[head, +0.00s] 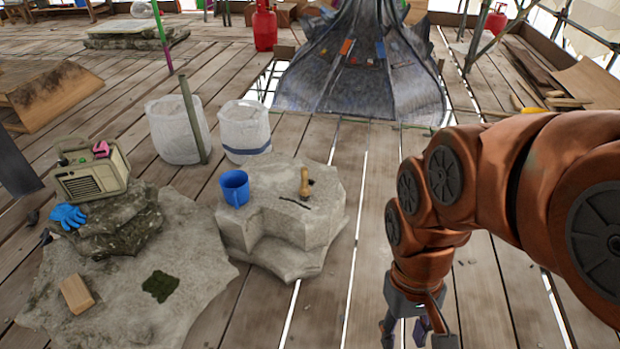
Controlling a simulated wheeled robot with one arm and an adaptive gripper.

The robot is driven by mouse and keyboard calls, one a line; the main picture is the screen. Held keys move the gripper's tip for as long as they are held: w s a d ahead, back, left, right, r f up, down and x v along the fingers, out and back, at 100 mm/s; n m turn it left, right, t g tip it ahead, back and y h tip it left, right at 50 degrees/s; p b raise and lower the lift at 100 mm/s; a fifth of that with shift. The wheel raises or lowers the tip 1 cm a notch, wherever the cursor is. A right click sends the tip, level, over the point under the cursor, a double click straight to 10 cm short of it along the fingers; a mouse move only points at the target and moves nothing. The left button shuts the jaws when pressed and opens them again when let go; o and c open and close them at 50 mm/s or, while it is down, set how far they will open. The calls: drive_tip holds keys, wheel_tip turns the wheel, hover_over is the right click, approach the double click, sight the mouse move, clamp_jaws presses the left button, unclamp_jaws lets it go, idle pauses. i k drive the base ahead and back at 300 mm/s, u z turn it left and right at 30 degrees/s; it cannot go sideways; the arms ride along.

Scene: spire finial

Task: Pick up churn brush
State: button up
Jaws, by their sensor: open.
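The likely churn brush (304,183) is a small tan wooden-handled tool with a dark part beside it. It stands upright on top of a pale stone block (271,225), to the right of a blue mug (234,187). My gripper (416,338) is open at the bottom edge of the picture, right of and nearer than the block, apart from the brush. A small purple patch shows between its fingers; I cannot tell what it is. The fingertips are partly cut off by the frame edge.
A thin dark tool (294,202) lies on the block. At left are a flat stone slab (205,262), a radio (92,172), blue gloves (68,216) and a wooden block (76,294). Two white buckets (245,130) (178,130) stand behind. Plank floor with gaps lies between block and gripper.

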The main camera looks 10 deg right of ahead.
sight(304, 191)
drive_tip(key=u, duration=0.15)
drive_tip(key=i, duration=0.85)
drive_tip(key=u, duration=0.8)
drive_tip(key=i, duration=0.4)
drive_tip(key=u, duration=0.2)
